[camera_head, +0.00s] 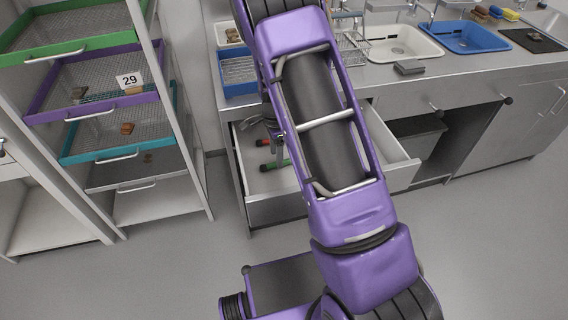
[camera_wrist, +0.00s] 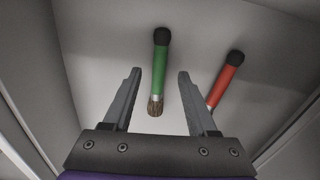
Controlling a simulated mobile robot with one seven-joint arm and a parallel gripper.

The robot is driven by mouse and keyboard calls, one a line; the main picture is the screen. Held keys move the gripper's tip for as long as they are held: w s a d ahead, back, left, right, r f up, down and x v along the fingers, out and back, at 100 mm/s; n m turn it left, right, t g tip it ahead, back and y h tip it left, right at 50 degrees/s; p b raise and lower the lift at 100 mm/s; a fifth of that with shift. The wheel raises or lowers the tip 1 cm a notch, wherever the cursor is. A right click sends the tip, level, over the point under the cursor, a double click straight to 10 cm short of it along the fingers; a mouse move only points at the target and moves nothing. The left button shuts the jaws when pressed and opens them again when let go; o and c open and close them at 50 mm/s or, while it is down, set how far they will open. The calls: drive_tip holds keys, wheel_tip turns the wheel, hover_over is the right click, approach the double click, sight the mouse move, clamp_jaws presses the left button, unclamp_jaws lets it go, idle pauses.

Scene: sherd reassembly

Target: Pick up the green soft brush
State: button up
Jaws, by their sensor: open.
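The green soft brush (camera_wrist: 160,70) lies on the floor of an open drawer in the wrist view, its dark cap away from me and its brown bristles toward me. My gripper (camera_wrist: 158,76) is open and empty. Its two fingers appear on either side of the brush's lower part, with gaps on both sides; I cannot tell how far above it they are. In the head view, part of the green brush (camera_head: 269,166) shows in the drawer, and my arm hides much of the drawer and the gripper.
A red-handled brush (camera_wrist: 225,82) lies to the right, its lower end close to the right finger. The drawer (camera_head: 400,165) has raised walls around the brushes. A rack with coloured trays (camera_head: 92,97) stands at left. Sinks (camera_head: 470,36) are on the counter above.

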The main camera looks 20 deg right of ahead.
wheel_tip(320, 180, down, 3)
drive_tip(key=shift+d+r, duration=0.1)
drive_tip(key=shift+c, duration=0.2)
clamp_jaws()
